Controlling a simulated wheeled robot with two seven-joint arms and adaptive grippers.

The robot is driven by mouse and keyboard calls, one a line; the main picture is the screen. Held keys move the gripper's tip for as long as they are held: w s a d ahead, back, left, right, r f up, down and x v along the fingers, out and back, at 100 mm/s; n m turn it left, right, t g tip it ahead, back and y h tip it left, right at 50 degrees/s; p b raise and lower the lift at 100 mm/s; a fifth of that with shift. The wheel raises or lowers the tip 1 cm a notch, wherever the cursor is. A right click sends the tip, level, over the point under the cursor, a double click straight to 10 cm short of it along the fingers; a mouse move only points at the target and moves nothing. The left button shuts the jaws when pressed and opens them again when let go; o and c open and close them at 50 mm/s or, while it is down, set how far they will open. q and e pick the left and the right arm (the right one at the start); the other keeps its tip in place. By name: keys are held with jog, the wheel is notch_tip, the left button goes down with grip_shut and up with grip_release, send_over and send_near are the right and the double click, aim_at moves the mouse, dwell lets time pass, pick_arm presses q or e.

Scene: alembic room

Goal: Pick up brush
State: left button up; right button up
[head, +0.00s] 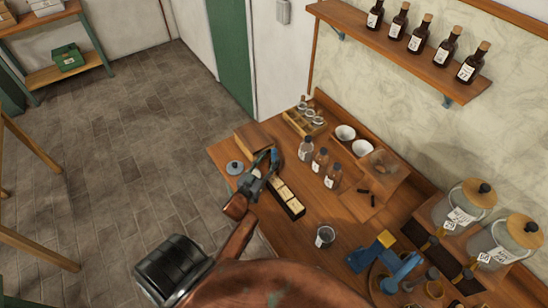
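I cannot make out a brush for certain. Two small dark pieces (364,191) lie on the table by the wooden tray, too small to identify. My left gripper (268,165) is over the far left part of the wooden table (285,237), between a wooden box and a black tray of pale blocks. Its fingers are small and dark against the box, so I cannot tell whether they are open or hold anything.
Around the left gripper are the wooden box (255,138), the black tray (291,207), a blue-grey lid (234,167) and labelled bottles (320,161). A blue device (398,268) and large jars (464,204) stand at right. A bottle shelf (400,48) hangs above.

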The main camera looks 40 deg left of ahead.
aim_at(273, 155)
pick_arm(q)
jog(key=w, duration=0.4)
jog(key=shift+a+r, duration=0.1)
jog(key=shift+a, duration=0.1)
jog(key=shift+w+a, duration=0.1)
jog(key=shift+w, duration=0.05)
grip_shut()
pick_arm(e)
jog(key=shift+w+d+r, duration=0.25)
jog(key=shift+w, duration=0.35)
